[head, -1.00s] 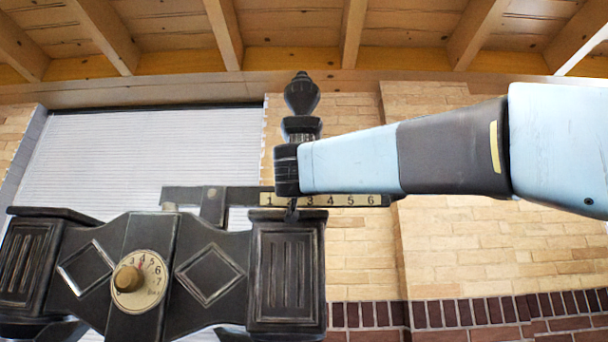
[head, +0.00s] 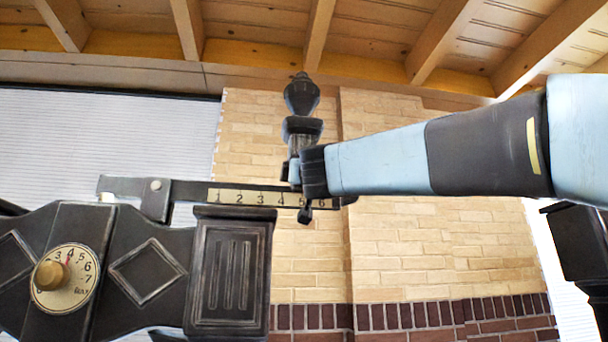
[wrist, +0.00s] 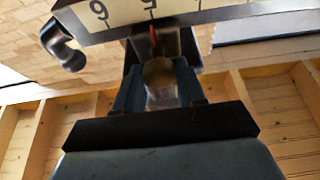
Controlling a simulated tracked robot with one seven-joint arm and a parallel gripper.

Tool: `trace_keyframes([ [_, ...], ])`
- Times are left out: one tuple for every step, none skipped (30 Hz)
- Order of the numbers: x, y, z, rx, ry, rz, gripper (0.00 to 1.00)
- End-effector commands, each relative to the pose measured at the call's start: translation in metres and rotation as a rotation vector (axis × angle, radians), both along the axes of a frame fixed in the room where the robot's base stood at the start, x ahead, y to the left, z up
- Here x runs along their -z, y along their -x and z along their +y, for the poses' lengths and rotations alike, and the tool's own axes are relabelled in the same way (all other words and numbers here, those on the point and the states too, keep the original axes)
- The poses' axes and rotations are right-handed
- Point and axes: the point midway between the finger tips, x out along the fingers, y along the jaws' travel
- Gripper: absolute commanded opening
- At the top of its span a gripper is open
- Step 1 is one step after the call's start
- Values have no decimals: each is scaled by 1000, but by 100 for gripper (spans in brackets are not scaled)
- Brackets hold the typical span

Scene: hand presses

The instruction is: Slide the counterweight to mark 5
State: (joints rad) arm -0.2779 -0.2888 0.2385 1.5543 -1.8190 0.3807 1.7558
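The counterweight (head: 302,97) is a dark urn-shaped weight standing upright on the beam (head: 190,190), which carries a pale scale (head: 248,197) numbered 1 to 6. My gripper (head: 294,172) is at the counterweight's lower part, from the right, and hides some of it. In the wrist view my gripper's fingers (wrist: 160,100) stand on both sides of the counterweight's rounded metal part (wrist: 160,78) and appear closed on it. A red pointer (wrist: 154,40) lines up closely with the 5 on the scale (wrist: 145,12), with the 6 to its left.
The dark press body (head: 230,270) with a numbered dial (head: 66,278) and brass knob (head: 50,275) stands at the lower left. A hook-like beam end (wrist: 65,45) shows in the wrist view. Another dark structure (head: 582,245) is at the right edge. Brick wall lies behind.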

Motion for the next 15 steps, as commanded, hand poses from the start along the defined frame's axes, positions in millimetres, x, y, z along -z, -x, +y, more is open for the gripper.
trace_keyframes([
  [0, 0, 0, 0, 0, 0, 44],
  [0, 0, 0, -1, 0, 0, 47],
  [0, 0, 0, -1, 0, 0, 51],
  [0, 0, 1, -1, 0, 0, 54],
  [0, 0, 1, -1, 0, 0, 57],
  [0, 0, 1, -1, 0, 0, 61],
  [0, 0, 1, -1, 0, 0, 61],
  [0, 0, 1, -1, 0, 0, 61],
  [0, 0, 1, -1, 0, 0, 61],
  [0, 0, 1, -1, 0, 0, 61],
  [0, 0, 1, -1, 0, 0, 61],
  [0, 0, 1, -1, 0, 0, 61],
  [0, 0, 1, -1, 0, 0, 61],
  [0, 1, 1, -2, 1, 0, 61],
  [1, 2, 1, -2, 1, 0, 61],
])
